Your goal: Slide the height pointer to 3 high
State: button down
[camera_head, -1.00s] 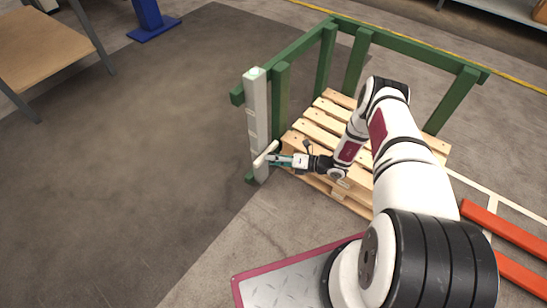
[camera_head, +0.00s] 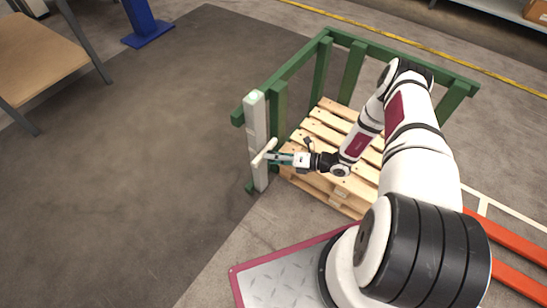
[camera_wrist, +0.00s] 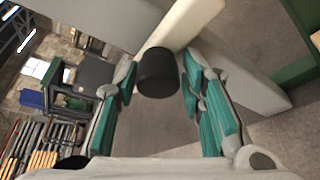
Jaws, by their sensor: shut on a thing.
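The height pointer (camera_head: 264,151) is a cream bar set across a pale grey post (camera_head: 257,120) at the near left corner of the green frame. It sits somewhat below the middle of the post. My gripper (camera_head: 273,157) reaches it from the right. In the wrist view the pointer (camera_wrist: 196,18) crosses the top, with a black round knob (camera_wrist: 157,73) between my teal fingers (camera_wrist: 158,85). The grey post (camera_wrist: 243,75) stands behind on the right. My gripper is shut on the knob. Level marks on the post are too small to read.
A wooden pallet stack (camera_head: 320,125) stands inside the green frame (camera_head: 300,68), right of the post. Orange bars (camera_head: 510,235) lie at the right. A table (camera_head: 35,55) and a blue post (camera_head: 140,20) stand at the upper left. The dark floor left of the post is clear.

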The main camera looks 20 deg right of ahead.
jog(key=shift+w+a+r, duration=0.15)
jog(key=shift+w+r, duration=0.05)
jog(key=shift+w, duration=0.15)
jog(key=c, duration=1.2)
grip_release()
jog(key=shift+s+f, duration=0.1)
jog(key=shift+s, duration=0.1)
jog(key=v, duration=1.2)
jog(key=shift+f, duration=0.1)
